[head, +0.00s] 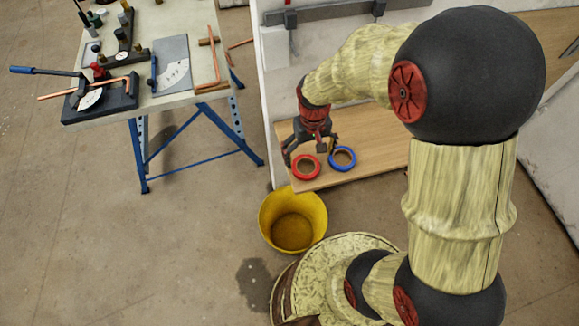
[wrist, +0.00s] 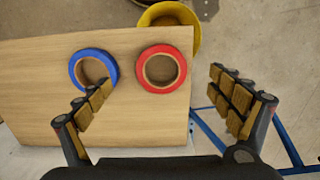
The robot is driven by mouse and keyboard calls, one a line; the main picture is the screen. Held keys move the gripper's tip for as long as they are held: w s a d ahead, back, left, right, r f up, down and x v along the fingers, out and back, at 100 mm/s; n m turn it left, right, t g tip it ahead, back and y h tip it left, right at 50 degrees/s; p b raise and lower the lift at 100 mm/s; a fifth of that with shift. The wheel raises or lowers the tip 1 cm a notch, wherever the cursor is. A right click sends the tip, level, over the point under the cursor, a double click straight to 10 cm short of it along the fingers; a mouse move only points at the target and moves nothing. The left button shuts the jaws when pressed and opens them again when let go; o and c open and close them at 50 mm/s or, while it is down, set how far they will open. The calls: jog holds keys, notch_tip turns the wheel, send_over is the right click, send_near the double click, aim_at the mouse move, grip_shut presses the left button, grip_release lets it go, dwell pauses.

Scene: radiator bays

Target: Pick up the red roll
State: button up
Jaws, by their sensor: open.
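The red roll (head: 306,166) is a ring lying flat on a wooden board, near its edge, in the head view. It also shows in the wrist view (wrist: 143,69), right of the blue roll. The blue roll (head: 342,158) lies flat beside it, a small gap apart, and shows in the wrist view (wrist: 72,67). My gripper (head: 305,155) is open and empty above the board near the rolls. In the wrist view its spread fingers (wrist: 172,98) stand on either side of the red roll's position, with the left finger overlapping the blue roll's lower edge.
The wooden board (head: 375,160) carries both rolls. A yellow bucket (head: 268,217) stands on the floor just off its edge. A workbench (head: 190,105) with blue legs, copper pipes and tools stands at left. A white panel (head: 268,95) rises behind the board.

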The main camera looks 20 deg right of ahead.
aim_at(306, 168)
jog(key=shift+w+a+f+b, duration=0.15)
jog(key=shift+w+f+b, duration=0.3)
jog(key=shift+f, duration=0.5)
jog(key=f, duration=0.2)
jog(key=f+b, duration=0.1)
jog(key=f, duration=0.1)
jog(key=f+b, duration=0.1)
jog(key=shift+w+f, duration=0.25)
jog(key=shift+f, duration=0.15)
jog(key=shift+c, duration=0.4)
jog(key=c, duration=1.1)
jog(key=shift+c, duration=0.3)
